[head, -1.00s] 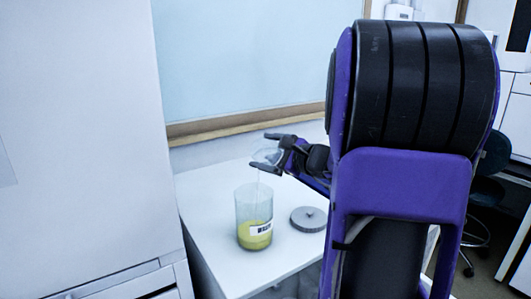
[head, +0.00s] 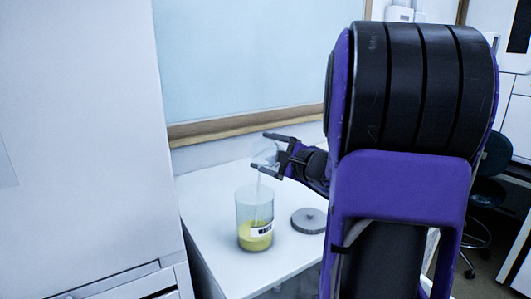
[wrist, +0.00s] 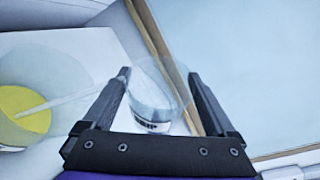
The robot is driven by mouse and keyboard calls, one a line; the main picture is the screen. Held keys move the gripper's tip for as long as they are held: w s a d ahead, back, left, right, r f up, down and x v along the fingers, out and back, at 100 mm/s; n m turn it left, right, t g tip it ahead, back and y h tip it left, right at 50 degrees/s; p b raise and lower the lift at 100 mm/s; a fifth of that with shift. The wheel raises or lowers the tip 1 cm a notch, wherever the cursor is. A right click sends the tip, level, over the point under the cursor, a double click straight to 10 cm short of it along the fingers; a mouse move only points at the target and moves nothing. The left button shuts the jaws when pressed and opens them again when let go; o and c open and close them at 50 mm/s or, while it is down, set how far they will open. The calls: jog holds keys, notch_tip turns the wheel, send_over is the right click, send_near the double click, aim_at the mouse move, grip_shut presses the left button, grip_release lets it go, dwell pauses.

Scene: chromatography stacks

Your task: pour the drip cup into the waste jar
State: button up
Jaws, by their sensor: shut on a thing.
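The clear drip cup (head: 265,158) is tilted above the waste jar, and my gripper (head: 259,151) is shut on it with one finger on each side. In the wrist view the cup (wrist: 152,92) sits between the fingers (wrist: 159,75), with part of a dark label showing. The waste jar (head: 244,207) is a clear, open cylinder with a white label and yellow-green liquid in its lower part. It stands upright on the white bench. A thin pale stream runs from the cup down into the jar; the wrist view shows it reaching the yellow liquid (wrist: 22,101).
A grey round lid (head: 308,220) lies on the white bench (head: 215,240), right of the jar. A tall white cabinet (head: 80,130) stands close on the left. A wall with a wooden rail (head: 240,127) bounds the back. A dark chair (head: 493,160) is at far right.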

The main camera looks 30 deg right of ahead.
jog(key=shift+a+n, duration=0.15)
jog(key=shift+n, duration=0.25)
jog(key=shift+s+a+n+t, duration=0.1)
jog(key=shift+s+n+t, duration=0.05)
jog(key=shift+n+t, duration=0.3)
jog(key=shift+s+a+n, duration=0.1)
jog(key=shift+a+n, duration=0.1)
jog(key=shift+n, duration=0.35)
jog(key=shift+s+a+n+t, duration=0.1)
jog(key=shift+n+t, duration=0.25)
jog(key=shift+n, duration=0.25)
jog(key=shift+s+a+f+n, duration=0.1)
jog(key=shift+a+f+n, duration=0.1)
jog(key=shift+n, duration=0.3)
